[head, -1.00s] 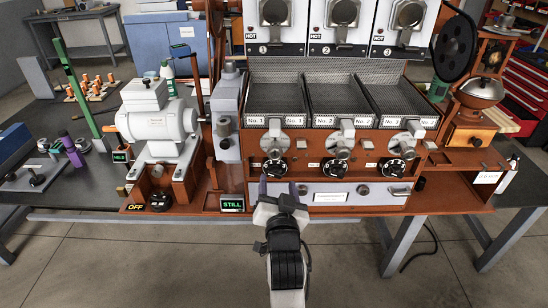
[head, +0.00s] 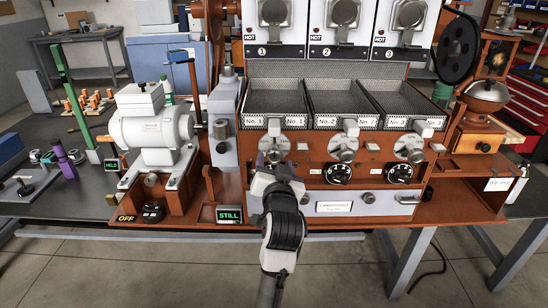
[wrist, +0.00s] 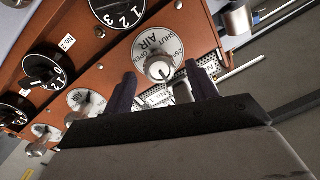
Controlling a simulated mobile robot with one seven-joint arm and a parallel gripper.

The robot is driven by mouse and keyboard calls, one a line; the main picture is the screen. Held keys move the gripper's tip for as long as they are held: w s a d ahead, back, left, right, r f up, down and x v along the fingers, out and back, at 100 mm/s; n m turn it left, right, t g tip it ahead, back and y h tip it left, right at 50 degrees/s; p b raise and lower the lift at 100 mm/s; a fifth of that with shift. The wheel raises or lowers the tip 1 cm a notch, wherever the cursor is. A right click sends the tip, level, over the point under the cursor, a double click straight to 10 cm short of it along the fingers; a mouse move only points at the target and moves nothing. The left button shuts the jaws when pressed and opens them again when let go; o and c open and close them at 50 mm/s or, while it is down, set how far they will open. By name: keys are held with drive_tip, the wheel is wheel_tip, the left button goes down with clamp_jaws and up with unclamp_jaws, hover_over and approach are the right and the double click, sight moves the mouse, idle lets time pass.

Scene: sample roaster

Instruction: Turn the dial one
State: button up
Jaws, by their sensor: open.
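Dial one is a black dial with white numbers (wrist: 118,12), cut off by the top edge of the wrist view. In the head view my gripper and wrist hide it. My gripper (wrist: 164,77) is open, its two dark fingers pointing at the panel with nothing between them that I can tell is held. In the wrist view the silver No. 1 air shutter knob (wrist: 158,67) appears between and just beyond the fingertips; contact cannot be told. In the head view my gripper (head: 273,160) is in front of the panel's left end, just below that knob.
Black dials two (head: 338,174) and three (head: 400,173) sit to the right on the orange panel. More silver air knobs (head: 344,148) are above them. Bean trays (head: 345,124) stand above. The floor in front is clear.

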sight(274, 159)
drive_tip(key=shift+w+a, duration=0.15)
drive_tip(key=shift+w, duration=1.8)
drive_tip(key=c, duration=1)
